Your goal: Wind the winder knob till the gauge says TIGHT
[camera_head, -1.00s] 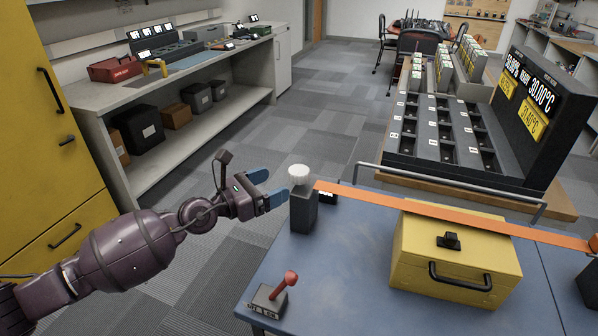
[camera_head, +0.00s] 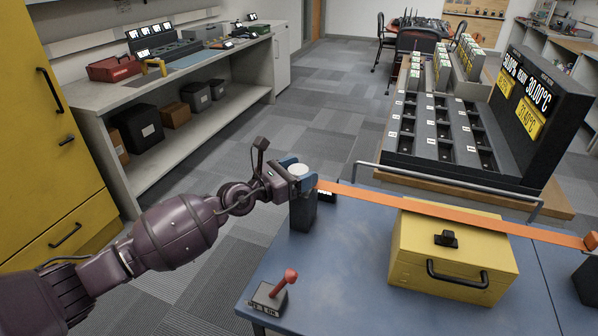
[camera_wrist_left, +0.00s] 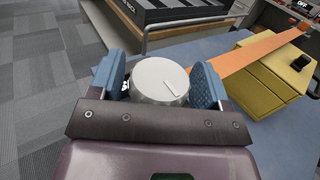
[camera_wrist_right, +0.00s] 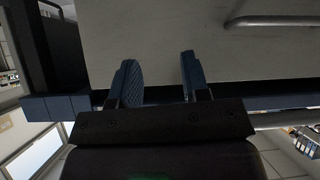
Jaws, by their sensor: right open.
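The winder knob (camera_head: 300,171) is a pale round cap with a line mark on top, on a dark post (camera_head: 303,212) at the table's left back corner. My left gripper (camera_head: 297,168) is at the knob, one blue finger on each side. In the left wrist view the knob (camera_wrist_left: 160,80) sits between the fingers, with a gap at the left finger; the jaws look open. A small black gauge (camera_head: 327,195) with white lettering sits beside the post; its word is too small to read. My right gripper (camera_wrist_right: 160,80) is open and empty, outside the head view.
An orange strap (camera_head: 430,210) runs from the post over a yellow case (camera_head: 455,255) to the table's right side. A red-handled lever (camera_head: 283,284) stands on the blue table (camera_head: 345,275) at front left. A grey rail (camera_head: 450,180) runs behind.

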